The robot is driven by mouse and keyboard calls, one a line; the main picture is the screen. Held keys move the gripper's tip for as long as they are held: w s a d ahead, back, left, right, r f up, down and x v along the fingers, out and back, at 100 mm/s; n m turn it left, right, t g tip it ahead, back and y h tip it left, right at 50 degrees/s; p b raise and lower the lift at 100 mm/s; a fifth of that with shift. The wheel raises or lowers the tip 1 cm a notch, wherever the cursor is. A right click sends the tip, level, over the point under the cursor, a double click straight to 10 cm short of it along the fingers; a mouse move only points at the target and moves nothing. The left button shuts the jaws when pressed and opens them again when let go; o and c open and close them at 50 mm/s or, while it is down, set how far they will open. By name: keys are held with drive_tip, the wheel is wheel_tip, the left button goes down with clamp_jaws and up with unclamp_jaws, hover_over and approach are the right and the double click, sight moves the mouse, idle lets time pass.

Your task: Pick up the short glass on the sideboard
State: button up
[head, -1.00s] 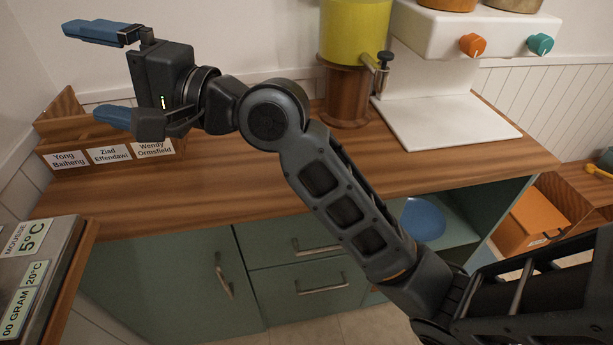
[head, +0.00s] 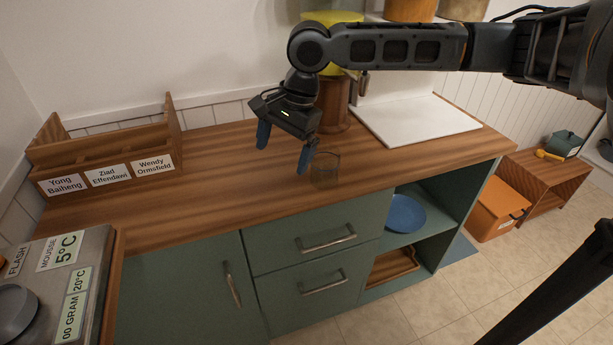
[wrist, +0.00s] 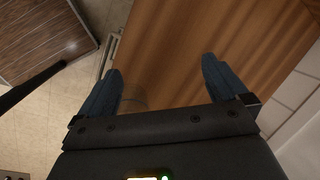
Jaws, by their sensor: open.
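The short clear glass (head: 325,168) stands upright on the wooden top of the sideboard (head: 215,190), near its front edge. My gripper (head: 283,160) points down over the sideboard, just left of the glass. Its two blue fingers are spread with nothing between them. The right finger is close to the glass; whether they touch I cannot tell. In the wrist view the gripper (wrist: 161,65) is open over bare wood, and the glass (wrist: 133,97) shows faintly beside the left finger, partly hidden.
A wooden rack with name labels (head: 105,178) stands at the left on the sideboard. A yellow dispenser on a wooden base (head: 335,108) and a white board (head: 415,122) are behind and right of the glass. A scale-like appliance (head: 65,285) sits at lower left.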

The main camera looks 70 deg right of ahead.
sight(325, 169)
drive_tip(key=s+d+m+g, duration=0.1)
drive_tip(key=s+d, duration=0.1)
drive_tip(key=s+d+g, duration=0.1)
drive_tip(key=s, duration=0.2)
drive_tip(key=s+d+f+m+h, duration=0.1)
drive_tip(key=s+d, duration=0.1)
drive_tip(key=shift+s+d+f+m+g, duration=0.1)
drive_tip(key=shift+s+d+m+g, duration=0.2)
drive_tip(key=shift+s+g, duration=0.1)
drive_tip(key=f, duration=0.7)
drive_tip(key=shift+w+d+f+p, duration=0.1)
drive_tip(key=shift+w+d+p, duration=0.25)
drive_tip(key=shift+w+d, duration=0.05)
drive_tip(key=shift+c, duration=0.3)
drive_tip(key=c, duration=1.2)
drive_tip(key=shift+r, duration=0.2)
